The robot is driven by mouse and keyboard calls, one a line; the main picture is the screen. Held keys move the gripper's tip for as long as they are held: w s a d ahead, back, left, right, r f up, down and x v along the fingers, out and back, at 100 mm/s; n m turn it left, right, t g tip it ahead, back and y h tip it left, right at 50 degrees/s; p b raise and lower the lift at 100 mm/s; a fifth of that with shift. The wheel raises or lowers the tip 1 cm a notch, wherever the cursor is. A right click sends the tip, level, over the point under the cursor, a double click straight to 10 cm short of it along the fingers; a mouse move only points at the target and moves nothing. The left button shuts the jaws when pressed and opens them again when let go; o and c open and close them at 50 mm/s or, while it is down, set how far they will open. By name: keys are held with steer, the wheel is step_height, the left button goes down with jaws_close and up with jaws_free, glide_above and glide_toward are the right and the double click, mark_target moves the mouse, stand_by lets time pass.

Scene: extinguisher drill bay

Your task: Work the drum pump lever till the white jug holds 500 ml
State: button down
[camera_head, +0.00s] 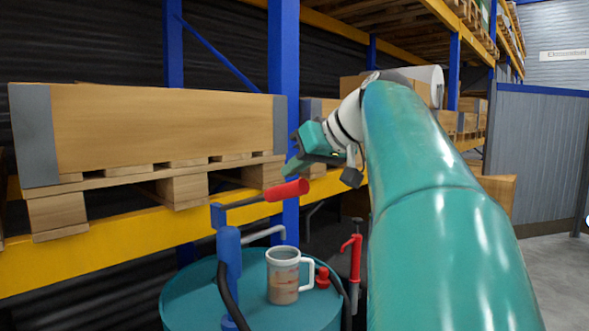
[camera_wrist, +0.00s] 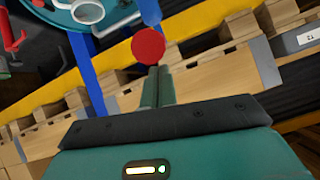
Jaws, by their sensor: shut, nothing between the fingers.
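The drum pump (camera_head: 229,255) is blue and stands on a teal drum (camera_head: 190,300). Its lever (camera_head: 245,203) reaches right, tilted slightly up, to a red grip (camera_head: 288,190). The white jug (camera_head: 283,277) stands upright on the drum under the spout (camera_head: 264,233). It has reddish markings and a brownish tint inside; I cannot read its level. My gripper (camera_head: 290,168) is just above the red grip, shut and empty. In the wrist view the shut fingertips (camera_wrist: 159,70) point at the round end of the red grip (camera_wrist: 148,46). Whether they touch is unclear.
A shelf rack with a yellow beam (camera_head: 120,245) and blue upright (camera_head: 284,100) stands close behind. A wooden crate (camera_head: 150,125) on a pallet sits on it. A red stand-like device (camera_head: 354,260) is right of the drum. Open floor (camera_head: 555,270) shows at far right.

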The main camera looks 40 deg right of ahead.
steer(key=shift+s+f, duration=0.1)
steer(key=shift+s, duration=0.2)
steer(key=shift+w, duration=0.2)
steer(key=shift+s, duration=0.15)
